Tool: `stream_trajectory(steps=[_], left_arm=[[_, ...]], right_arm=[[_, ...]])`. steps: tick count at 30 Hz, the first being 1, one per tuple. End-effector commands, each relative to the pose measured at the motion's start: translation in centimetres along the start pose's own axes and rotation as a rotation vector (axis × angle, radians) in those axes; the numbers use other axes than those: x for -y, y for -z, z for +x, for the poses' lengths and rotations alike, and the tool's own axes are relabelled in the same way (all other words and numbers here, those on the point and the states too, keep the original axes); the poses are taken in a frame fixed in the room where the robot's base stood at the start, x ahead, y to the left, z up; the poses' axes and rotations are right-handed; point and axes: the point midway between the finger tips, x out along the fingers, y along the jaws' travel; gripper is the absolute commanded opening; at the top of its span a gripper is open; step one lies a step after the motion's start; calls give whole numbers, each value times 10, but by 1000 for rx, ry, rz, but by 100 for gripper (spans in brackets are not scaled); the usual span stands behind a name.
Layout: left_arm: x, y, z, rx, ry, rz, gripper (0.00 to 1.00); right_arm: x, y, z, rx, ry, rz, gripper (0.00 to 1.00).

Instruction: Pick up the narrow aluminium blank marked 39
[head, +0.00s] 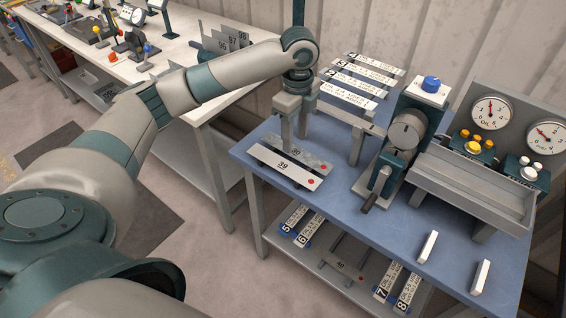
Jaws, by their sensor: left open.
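The narrow aluminium blank marked 39 (300,175) lies at the left end of the blue bench top. It is a pale strip with a red dot at its right end. A second, greyer strip (312,161) with a red dot lies just behind it, and its number is hard to read. My left gripper (294,136) points down over the back of these strips, open, with nothing seen between its fingers. The fingertips overlap the grey strip's far edge in the picture, and I cannot tell the gap. My right gripper is not in view.
A bending device with a dark lever (376,190) stands right of the strips. A grey trough (475,190) and gauges are further right. Numbered bars (360,80) lie at the back. A lower shelf (335,265) holds more strips. A white table (175,60) stands left.

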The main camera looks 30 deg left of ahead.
Motion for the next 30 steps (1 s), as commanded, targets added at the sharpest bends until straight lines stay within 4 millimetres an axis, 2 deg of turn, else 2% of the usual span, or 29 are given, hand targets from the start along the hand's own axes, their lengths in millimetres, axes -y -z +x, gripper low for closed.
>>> stream_trajectory(steps=[6,12,24,30], left_arm=[[-1,0,37,0,-3,0,44],[0,0,57,0,-1,1,44],[0,0,60,0,0,1,44],[-2,-3,72,1,-3,0,44]], right_arm=[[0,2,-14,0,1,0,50],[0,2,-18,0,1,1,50],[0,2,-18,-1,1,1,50],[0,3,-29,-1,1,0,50]])
